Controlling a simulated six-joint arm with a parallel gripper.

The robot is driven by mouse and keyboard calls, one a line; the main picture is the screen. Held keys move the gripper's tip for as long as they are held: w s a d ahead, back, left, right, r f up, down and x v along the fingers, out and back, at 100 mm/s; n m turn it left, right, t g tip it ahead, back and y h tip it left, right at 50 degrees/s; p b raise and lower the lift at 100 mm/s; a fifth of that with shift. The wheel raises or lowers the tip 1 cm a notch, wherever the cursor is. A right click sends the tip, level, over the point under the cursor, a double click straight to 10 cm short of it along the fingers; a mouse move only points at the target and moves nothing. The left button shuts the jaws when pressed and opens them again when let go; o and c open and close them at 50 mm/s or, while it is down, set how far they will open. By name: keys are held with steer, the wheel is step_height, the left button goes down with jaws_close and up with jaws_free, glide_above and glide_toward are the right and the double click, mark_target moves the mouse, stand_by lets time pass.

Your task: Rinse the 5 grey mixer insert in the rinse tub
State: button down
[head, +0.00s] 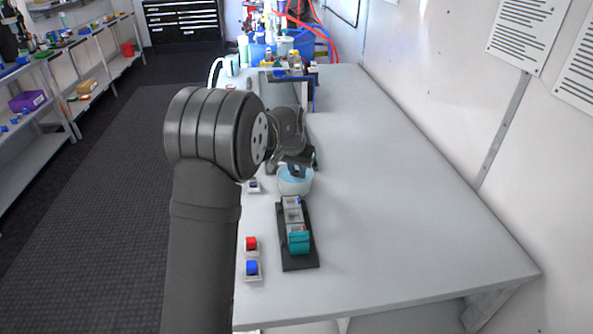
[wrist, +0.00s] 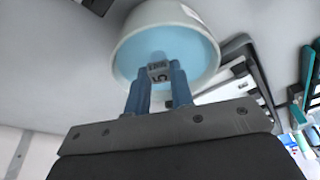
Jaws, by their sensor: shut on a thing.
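My gripper (wrist: 158,90) is shut on the grey mixer insert (wrist: 158,72), which shows a dark 5 on its face in the wrist view. The insert sits between the two blue fingertips. The rinse tub (wrist: 124,66) is a white round tub with light blue water, and the insert overlaps the water in this view. In the head view the tub (head: 296,188) stands on the bench, and my gripper (head: 297,170) points down at it from above. The insert is hidden there, and I cannot tell how deep it is.
A dark rack (head: 299,262) with grey pieces and a teal block (head: 299,242) stands just in front of the tub. A red piece (head: 251,243) and a blue piece (head: 252,268) sit left of it. The bench's right side (head: 400,200) is clear.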

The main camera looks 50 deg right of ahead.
mark_target(295, 173)
steer(key=shift+w+a, duration=0.1)
steer(key=shift+a, duration=0.05)
steer(key=shift+w+a, duration=0.45)
stand_by(0.3)
steer(key=shift+s+d, duration=0.15)
stand_by(0.4)
steer(key=shift+s+d, duration=0.4)
steer(key=shift+w+a, duration=0.25)
stand_by(1.0)
step_height(295, 173, up, 9)
stand_by(0.9)
